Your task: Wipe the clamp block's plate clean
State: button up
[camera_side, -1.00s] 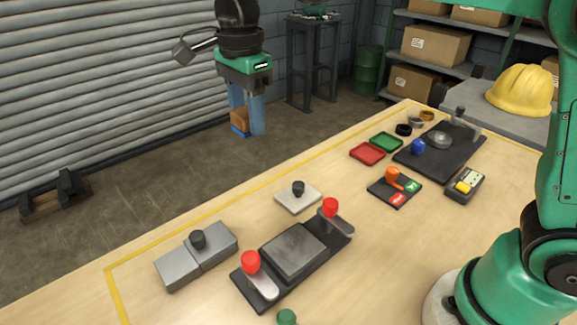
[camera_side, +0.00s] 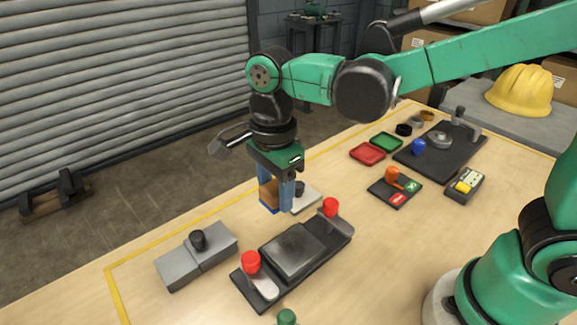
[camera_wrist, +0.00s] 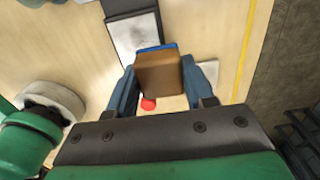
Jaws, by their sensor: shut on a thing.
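My gripper (camera_side: 271,206) is shut on a brown block with a blue underside (camera_side: 267,192), held above the table behind the clamp block. In the wrist view the held block (camera_wrist: 160,74) sits between my two blue fingers. The clamp block (camera_side: 249,291) is a black base with a red-knobbed clamp at each end. Its grey plate (camera_side: 291,251) lies flat between the clamps; I cannot tell how dirty it is. The held block is apart from the plate. The wrist view shows a pale, dark-edged surface (camera_wrist: 131,37) that looks like the plate, partly hidden by the held block.
A pale plate with a black knob (camera_side: 306,198) lies just behind my gripper, partly hidden. A grey two-part block (camera_side: 180,267) stands at left. A green knob (camera_side: 287,317) is at the front edge. Red (camera_side: 367,154) and green (camera_side: 387,142) trays and a black fixture (camera_side: 455,158) are farther right.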

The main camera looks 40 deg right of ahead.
aim_at(278, 237)
jog(key=shift+f, duration=2.85)
jog(key=shift+f, duration=1)
